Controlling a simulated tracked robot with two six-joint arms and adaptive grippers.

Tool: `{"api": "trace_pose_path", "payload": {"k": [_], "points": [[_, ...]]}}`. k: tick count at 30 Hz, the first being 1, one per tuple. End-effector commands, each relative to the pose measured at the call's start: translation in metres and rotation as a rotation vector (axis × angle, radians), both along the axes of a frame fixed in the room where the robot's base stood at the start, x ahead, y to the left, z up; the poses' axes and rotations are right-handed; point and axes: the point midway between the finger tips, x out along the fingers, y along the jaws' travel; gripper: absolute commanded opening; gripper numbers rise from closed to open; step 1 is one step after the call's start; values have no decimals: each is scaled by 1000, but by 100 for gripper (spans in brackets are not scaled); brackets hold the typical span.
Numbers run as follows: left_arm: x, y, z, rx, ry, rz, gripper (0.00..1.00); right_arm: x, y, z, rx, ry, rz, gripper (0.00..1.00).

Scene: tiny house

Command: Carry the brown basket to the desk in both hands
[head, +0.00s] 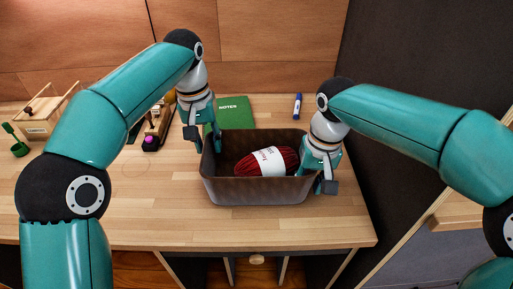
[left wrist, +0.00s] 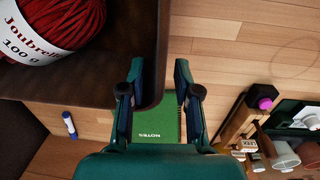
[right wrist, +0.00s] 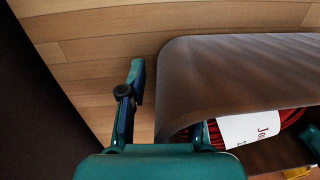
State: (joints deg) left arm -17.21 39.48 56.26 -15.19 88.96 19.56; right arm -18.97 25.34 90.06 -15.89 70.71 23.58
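The brown basket (head: 258,191) stands upright on the wooden desk (head: 150,215). A red yarn ball with a white label (head: 285,158) lies in it. My left gripper (head: 203,138) is open at the basket's left wall, one finger inside and one outside. The left wrist view shows the basket wall (left wrist: 158,50) between the parted fingers (left wrist: 160,85). My right gripper (head: 317,176) is at the right wall. The right wrist view shows one finger outside, apart from the basket wall (right wrist: 215,75); the other finger is mostly hidden behind the wall, so the gripper looks open around it.
A green notebook (head: 235,112) lies behind the basket, with a blue marker (head: 297,106) to its right. A wooden crate (head: 43,115), a green item (head: 18,145) and tools (head: 155,130) are at the left. A dark partition (head: 385,140) borders the right side. The desk's front is clear.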

Motion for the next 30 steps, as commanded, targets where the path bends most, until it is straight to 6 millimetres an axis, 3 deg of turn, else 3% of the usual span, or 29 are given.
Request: {"api": "trace_pose_path", "payload": {"k": [3, 12, 24, 30], "points": [[1, 1, 25, -2, -4, 1, 32, 0, 0, 0, 0, 0, 0, 32], [2, 4, 62, 2, -2, 1, 32, 0, 0, 0, 0, 0, 0, 32], [0, 6, 78, 1, 2, 0, 32, 0, 0, 2, 0, -1, 0, 32], [0, 6, 79, 1, 1, 0, 32, 1, -1, 22, 2, -4, 0, 32]]}}
